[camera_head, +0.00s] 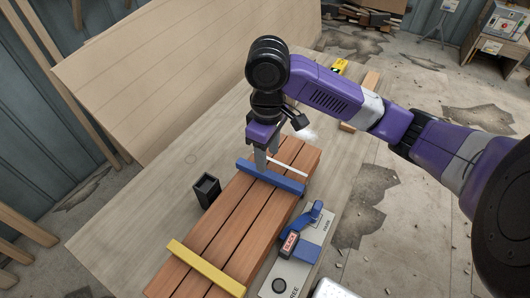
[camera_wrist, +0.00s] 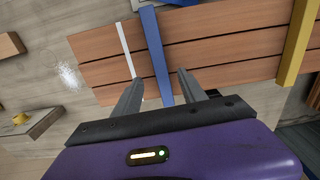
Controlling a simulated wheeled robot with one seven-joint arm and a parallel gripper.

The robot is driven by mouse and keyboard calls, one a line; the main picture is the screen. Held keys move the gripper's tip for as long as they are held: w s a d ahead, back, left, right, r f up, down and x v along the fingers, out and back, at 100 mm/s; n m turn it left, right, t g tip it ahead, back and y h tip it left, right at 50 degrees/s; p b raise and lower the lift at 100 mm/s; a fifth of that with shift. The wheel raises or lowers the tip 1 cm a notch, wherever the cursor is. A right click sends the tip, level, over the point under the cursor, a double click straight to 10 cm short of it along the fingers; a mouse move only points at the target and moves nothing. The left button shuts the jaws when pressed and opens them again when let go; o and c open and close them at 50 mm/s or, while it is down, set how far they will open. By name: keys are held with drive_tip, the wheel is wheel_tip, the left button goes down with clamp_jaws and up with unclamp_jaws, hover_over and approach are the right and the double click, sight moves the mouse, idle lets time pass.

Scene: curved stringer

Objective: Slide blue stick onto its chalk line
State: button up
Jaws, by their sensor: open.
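The blue stick (camera_head: 285,183) lies across the brown wooden planks (camera_head: 240,215). It also shows in the wrist view (camera_wrist: 152,45). A white chalk line (camera_head: 291,169) runs across the planks on the far side of the stick, roughly parallel and apart from it; in the wrist view the line (camera_wrist: 125,50) is left of the stick. My gripper (camera_head: 266,160) is open over the stick. In the wrist view its fingers (camera_wrist: 160,80) are on either side of the stick, the left one between stick and line. I cannot tell whether either finger touches the stick.
A yellow stick (camera_head: 205,268) lies across the near end of the planks. A black open box (camera_head: 206,189) stands left of them. A blue device (camera_head: 312,235) on a pale plate stands at the right. The table left of the planks is mostly clear.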

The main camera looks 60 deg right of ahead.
sight(267, 173)
wheel_tip(267, 173, down, 7)
drive_tip(key=shift+f, duration=0.15)
drive_tip(key=shift+c, duration=0.2)
clamp_jaws()
drive_tip(key=shift+w+d, duration=0.1)
drive_tip(key=shift+d+b, duration=0.3)
drive_tip(key=shift+d, duration=2.7)
unclamp_jaws()
drive_tip(key=shift+w, duration=0.1)
